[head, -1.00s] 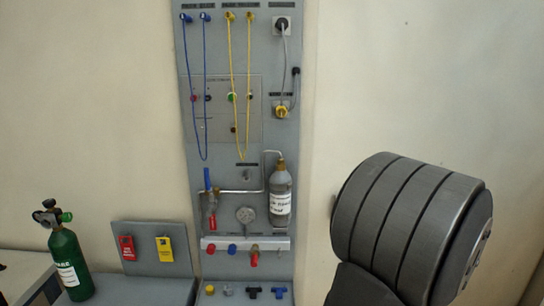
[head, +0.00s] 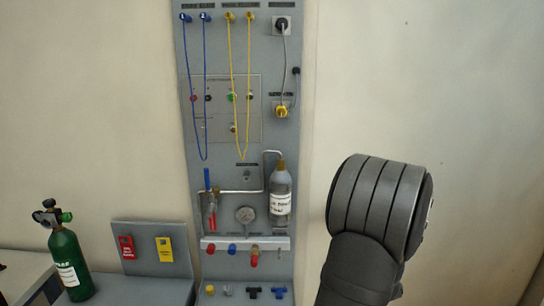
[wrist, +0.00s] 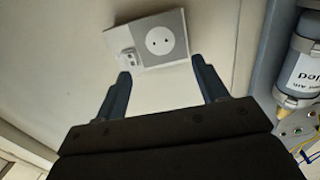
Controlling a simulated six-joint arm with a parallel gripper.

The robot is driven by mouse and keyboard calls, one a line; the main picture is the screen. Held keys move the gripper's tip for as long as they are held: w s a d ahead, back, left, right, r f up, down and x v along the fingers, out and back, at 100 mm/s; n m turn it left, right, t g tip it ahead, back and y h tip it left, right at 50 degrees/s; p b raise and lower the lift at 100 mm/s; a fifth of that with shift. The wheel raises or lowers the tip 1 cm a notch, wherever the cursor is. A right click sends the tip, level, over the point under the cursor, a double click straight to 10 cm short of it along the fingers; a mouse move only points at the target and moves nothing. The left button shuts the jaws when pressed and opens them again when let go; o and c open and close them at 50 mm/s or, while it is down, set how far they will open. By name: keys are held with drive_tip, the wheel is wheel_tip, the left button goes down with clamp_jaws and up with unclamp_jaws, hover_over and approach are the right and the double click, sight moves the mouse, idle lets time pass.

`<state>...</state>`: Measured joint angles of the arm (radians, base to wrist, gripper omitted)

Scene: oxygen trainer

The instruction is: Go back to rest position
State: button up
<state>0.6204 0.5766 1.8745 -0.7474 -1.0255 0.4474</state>
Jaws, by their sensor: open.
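In the wrist view my gripper (wrist: 160,70) is open, with its two dark blue fingers apart and nothing between them. In the head view only my dark ribbed arm shows at the lower right, and my gripper is not in that view.
The tall grey trainer panel (head: 222,55) carries blue cords, yellow cords and a grey labelled bottle (head: 281,188); the bottle also shows at the wrist view's right edge (wrist: 302,65). A green cylinder (head: 69,262) stands lower left beside red (head: 126,247) and yellow (head: 164,249) tags.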

drive_tip(key=shift+w, duration=1.05)
drive_tip(key=shift+s, duration=0.15)
drive_tip(key=s, duration=1.7)
drive_tip(key=w, duration=2.2)
drive_tip(key=shift+w, duration=0.1)
drive_tip(key=o, duration=0.7)
drive_tip(key=shift+o, duration=0.2)
